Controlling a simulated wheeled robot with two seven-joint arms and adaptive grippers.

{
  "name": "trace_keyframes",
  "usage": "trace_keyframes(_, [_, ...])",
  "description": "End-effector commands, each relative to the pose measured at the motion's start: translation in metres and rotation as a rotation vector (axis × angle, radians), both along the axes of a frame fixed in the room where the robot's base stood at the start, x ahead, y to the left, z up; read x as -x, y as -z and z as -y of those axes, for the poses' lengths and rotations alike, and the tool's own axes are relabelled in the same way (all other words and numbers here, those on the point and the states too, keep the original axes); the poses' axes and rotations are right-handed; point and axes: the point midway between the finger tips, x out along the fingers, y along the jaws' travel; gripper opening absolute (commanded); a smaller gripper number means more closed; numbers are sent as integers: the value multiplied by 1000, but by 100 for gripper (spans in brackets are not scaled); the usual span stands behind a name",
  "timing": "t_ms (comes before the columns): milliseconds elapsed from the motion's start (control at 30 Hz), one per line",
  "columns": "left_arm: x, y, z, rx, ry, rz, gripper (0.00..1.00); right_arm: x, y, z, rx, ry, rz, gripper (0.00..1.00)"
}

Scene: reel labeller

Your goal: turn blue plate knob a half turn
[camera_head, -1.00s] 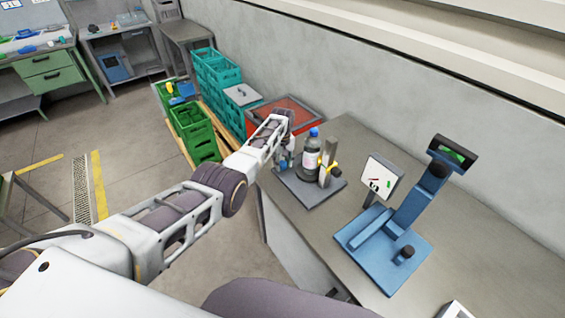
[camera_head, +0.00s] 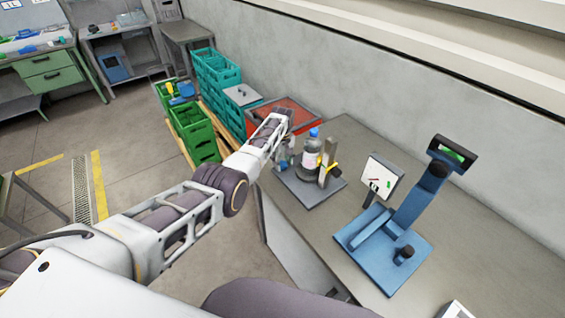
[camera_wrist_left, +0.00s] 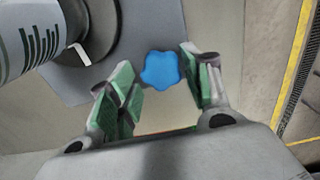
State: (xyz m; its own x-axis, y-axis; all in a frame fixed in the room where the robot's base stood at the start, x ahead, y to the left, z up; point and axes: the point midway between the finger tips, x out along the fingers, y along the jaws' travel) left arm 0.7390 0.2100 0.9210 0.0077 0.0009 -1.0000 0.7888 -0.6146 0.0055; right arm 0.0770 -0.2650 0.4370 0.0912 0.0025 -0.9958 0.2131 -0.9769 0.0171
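The blue plate knob (camera_wrist_left: 162,71), lobed like a star, shows in the left wrist view at the edge of the grey plate (camera_wrist_left: 158,24). My left gripper (camera_wrist_left: 160,84) is open, its green-padded fingers on either side of the knob with gaps to both. I cannot tell how far the fingertips are from it in depth. In the head view my left arm reaches to the grey plate (camera_head: 312,192) on the bench, and the knob is not clearly visible there. My right gripper is not in view.
A red-topped crate (camera_head: 296,112) and green crates (camera_head: 190,125) lie behind. The bench front is clear.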

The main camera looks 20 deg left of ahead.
Motion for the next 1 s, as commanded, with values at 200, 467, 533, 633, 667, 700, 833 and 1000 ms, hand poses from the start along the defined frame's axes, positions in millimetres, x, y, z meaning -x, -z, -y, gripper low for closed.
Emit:
trace_keyframes(200, [2, 2, 0, 1, 1, -6, 61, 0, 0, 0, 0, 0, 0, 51])
trace_keyframes(467, [2, 2, 0, 1, 1, -7, 61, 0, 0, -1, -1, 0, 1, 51])
trace_keyframes(533, [3, 1, 1, 1, 1, -7, 61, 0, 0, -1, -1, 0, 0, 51])
trace_keyframes(633, [2, -2, 1, 1, 1, -7, 61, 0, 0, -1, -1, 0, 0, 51])
trace_keyframes(667, [2, -4, 1, 1, 1, -6, 61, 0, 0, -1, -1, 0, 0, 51])
trace_keyframes(700, [2, -6, 1, 1, 1, -6, 61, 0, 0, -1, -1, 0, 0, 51])
trace_keyframes(833, [2, -15, 1, 1, 1, -6, 61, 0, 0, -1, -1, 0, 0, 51])
trace_keyframes(1000, [2, -30, 0, 1, 1, -5, 61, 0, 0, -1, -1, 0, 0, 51])
